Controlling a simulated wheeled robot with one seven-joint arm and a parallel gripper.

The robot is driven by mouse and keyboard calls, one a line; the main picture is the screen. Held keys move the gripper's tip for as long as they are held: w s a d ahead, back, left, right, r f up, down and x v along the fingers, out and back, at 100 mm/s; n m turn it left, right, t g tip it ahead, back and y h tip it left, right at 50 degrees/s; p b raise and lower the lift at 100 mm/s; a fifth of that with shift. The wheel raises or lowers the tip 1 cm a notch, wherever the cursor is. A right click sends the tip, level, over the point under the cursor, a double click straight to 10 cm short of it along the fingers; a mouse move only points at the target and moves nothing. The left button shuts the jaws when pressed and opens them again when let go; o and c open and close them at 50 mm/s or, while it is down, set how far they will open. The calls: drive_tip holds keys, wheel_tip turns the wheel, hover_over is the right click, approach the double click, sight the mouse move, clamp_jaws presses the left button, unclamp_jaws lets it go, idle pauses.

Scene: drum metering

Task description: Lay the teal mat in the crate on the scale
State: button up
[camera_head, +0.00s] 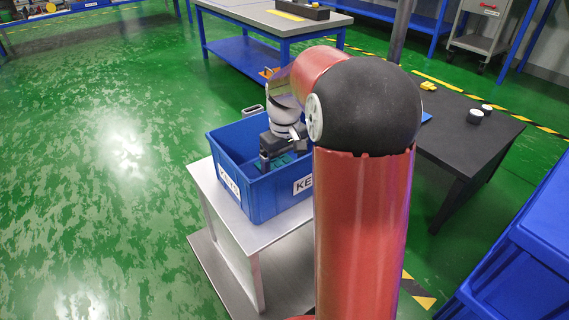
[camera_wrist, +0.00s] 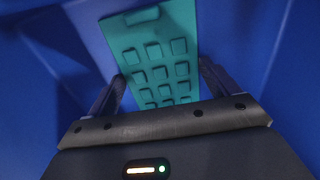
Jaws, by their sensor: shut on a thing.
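The teal mat (camera_wrist: 152,50) is a thin panel with rows of square pockets and a slot near its far end. My gripper (camera_wrist: 160,82) is shut on the teal mat, with one finger at each side of it. In the head view, my gripper (camera_head: 272,162) is down inside the blue crate (camera_head: 262,200), and a little of the teal mat (camera_head: 286,160) shows beside it. Blue crate walls (camera_wrist: 248,35) surround the mat in the wrist view. Whether the mat touches the crate floor is unclear. The crate stands on a pale table-like stand (camera_head: 235,228); no scale display is visible.
My red arm hides the crate's right side. A dark table (camera_head: 470,140) with small white-topped items stands at the right. A grey-topped workbench (camera_head: 270,18) is behind. Blue bins (camera_head: 525,255) are at the lower right. The green floor on the left is clear.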

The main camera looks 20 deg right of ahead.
drive_tip(key=o, duration=0.9)
drive_tip(key=shift+c, duration=0.2)
wheel_tip(320, 180, up, 12)
drive_tip(key=p, duration=0.3)
drive_tip(key=s+a+r+m+t, duration=0.1)
drive_tip(key=s+a+t, duration=0.1)
drive_tip(key=s+a, duration=0.3)
drive_tip(key=s+a+r+t, duration=0.1)
drive_tip(key=s+a+r, duration=0.1)
drive_tip(key=s, duration=0.5)
drive_tip(key=s+a+f+t, duration=0.1)
drive_tip(key=s+f, duration=0.1)
drive_tip(key=s, duration=0.3)
drive_tip(key=s+a+f+m+t, duration=0.1)
drive_tip(key=s+a+f, duration=0.1)
drive_tip(key=s, duration=0.3)
drive_tip(key=shift+s+a+f+t, duration=0.25)
drive_tip(key=shift+a+t, duration=0.05)
drive_tip(key=shift+r, duration=0.15)
